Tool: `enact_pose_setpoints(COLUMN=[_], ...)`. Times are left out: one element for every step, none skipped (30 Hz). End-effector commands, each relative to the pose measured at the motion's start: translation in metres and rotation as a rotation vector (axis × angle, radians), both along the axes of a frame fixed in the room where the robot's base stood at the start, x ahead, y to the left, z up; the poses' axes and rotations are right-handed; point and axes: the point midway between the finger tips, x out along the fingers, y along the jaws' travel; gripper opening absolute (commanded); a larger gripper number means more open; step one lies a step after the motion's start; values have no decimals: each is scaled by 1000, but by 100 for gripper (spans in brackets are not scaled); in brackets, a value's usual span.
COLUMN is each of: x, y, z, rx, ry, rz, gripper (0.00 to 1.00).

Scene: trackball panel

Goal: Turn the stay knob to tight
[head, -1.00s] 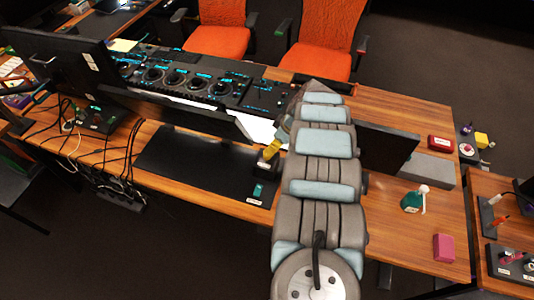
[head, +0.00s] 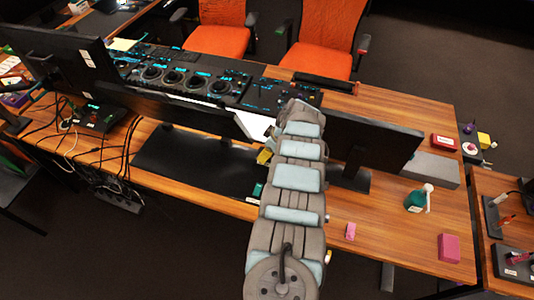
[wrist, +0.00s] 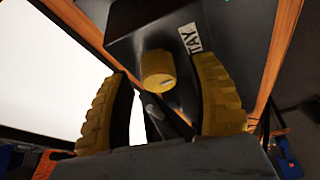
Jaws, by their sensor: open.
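The stay knob (wrist: 158,70) is a short yellow cylinder in the wrist view. It sticks out of a dark box (wrist: 135,28) with a white label (wrist: 194,38) reading "TAY", its first letter cut off. My gripper (wrist: 161,82) is open, with one ribbed yellow finger on each side of the knob in the picture. Gaps show between the knob and both fingers, so it is not gripped. I cannot tell how deep the knob sits between them. In the head view, yellow of my gripper (head: 265,156) shows left of my arm; the knob cannot be made out there.
A monitor (head: 375,143) stands right of my arm, and a long dark screen (head: 170,108) runs to its left. A black console (head: 185,78) lies behind. A green bottle (head: 416,199) and pink blocks (head: 449,247) are on the right of the desk (head: 385,235).

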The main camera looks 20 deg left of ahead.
Motion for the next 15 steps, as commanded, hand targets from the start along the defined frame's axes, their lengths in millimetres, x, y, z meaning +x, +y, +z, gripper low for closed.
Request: enact_pose_setpoints(x=[0, 0, 0, 0, 0, 0, 0, 0, 0, 0, 0, 0, 0, 0, 0], y=[0, 1, 1, 1, 1, 2, 2, 2, 2, 2, 2, 2, 2, 2, 2], z=[-4, -4, -5, -5, -5, -5, -5, -5, -5, -5, -5, -5, -5, -5, -5], rx=[-1, -1, -2, -2, -2, -2, -2, -2, -2, -2, -2, -2, -2, -2, -2], ry=[0, 0, 1, 1, 1, 1, 1, 1, 1, 1, 1, 1, 1, 1, 1], rz=[0, 0, 0, 0, 0, 0, 0, 0, 0, 0, 0, 0, 0, 0, 0], gripper=[60, 60, 60, 60, 60, 60, 60, 60, 60, 60, 60, 60, 60, 60, 52])
